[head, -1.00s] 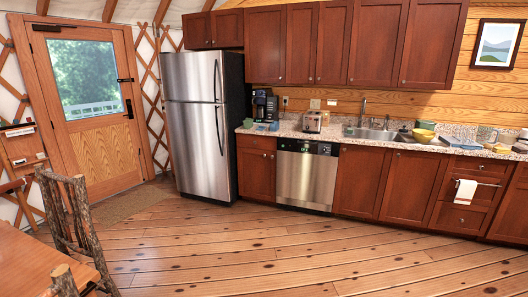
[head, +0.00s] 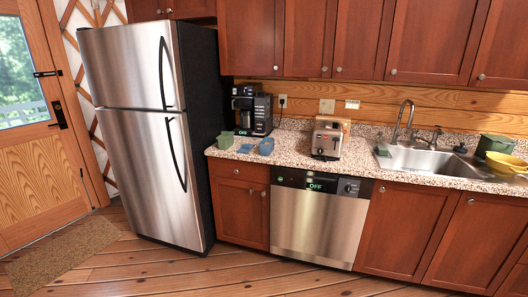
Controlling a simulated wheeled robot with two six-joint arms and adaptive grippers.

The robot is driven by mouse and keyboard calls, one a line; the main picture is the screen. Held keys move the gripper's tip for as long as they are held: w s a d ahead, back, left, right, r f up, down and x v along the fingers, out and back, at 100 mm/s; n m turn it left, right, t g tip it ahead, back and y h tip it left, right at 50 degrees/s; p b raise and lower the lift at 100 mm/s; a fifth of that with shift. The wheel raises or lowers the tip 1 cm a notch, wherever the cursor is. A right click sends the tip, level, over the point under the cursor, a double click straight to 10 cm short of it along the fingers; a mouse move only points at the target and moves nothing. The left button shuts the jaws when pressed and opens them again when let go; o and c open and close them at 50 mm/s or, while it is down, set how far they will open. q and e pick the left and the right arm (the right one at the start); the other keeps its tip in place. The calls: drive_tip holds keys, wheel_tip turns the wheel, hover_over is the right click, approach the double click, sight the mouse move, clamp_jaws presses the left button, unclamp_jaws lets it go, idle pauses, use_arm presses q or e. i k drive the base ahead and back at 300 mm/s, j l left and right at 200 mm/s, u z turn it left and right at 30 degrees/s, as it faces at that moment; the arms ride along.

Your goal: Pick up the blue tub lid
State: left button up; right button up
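Small blue things lie on the granite counter (head: 290,160), left of the toaster and in front of the coffee maker. A flat blue piece (head: 246,148), which looks like the tub lid, lies between a green container (head: 226,140) and a blue tub-like item (head: 266,146). They are small here, so I cannot be sure which one is the lid. Neither of my grippers is in the head view.
A black coffee maker (head: 252,110) and a toaster (head: 328,138) stand on the counter. The steel fridge (head: 145,150) borders it on the left; the sink (head: 430,160) is to the right. The wood floor before the dishwasher (head: 312,218) looks clear.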

sight(245, 148)
drive_tip(key=i, duration=3.05)
drive_tip(key=u, duration=0.05)
